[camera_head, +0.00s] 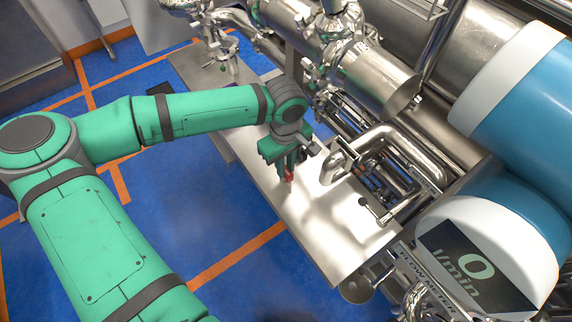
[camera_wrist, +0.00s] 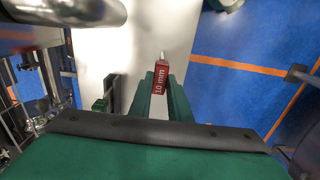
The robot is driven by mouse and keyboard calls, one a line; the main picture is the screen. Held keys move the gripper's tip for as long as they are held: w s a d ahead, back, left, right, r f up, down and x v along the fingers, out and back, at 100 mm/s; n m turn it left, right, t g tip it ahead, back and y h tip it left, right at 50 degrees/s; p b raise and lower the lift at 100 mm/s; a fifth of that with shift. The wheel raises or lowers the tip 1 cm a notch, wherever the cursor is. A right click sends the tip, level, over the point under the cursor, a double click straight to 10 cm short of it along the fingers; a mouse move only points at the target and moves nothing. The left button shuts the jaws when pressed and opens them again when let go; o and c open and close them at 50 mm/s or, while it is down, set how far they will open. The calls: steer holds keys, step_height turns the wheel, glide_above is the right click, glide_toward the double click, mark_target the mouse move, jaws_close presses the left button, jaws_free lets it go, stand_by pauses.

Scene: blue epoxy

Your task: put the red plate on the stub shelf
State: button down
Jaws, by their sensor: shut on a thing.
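The red plate (camera_wrist: 161,76) is a small red block marked "10 mm" with a pale metal tip at its far end. My gripper (camera_wrist: 159,98) is shut on it, one green finger on each side. In the head view the red plate (camera_head: 289,178) shows as a small red patch at the tip of my gripper (camera_head: 287,167), over the long metal shelf (camera_head: 320,222). I cannot tell whether the plate touches the surface. No part is clearly marked as the stub shelf.
Bent steel pipes (camera_head: 385,140) and a large steel cylinder (camera_head: 350,65) stand close on the right of the shelf. A flow meter (camera_head: 470,265) is at lower right. The near end of the metal surface is mostly bare. The blue floor (camera_head: 215,215) with orange lines is open on the left.

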steer(key=c, duration=1.7)
jaws_free()
steer(key=shift+o, duration=0.2)
step_height(320, 180, up, 12)
steer(key=shift+w, duration=0.1)
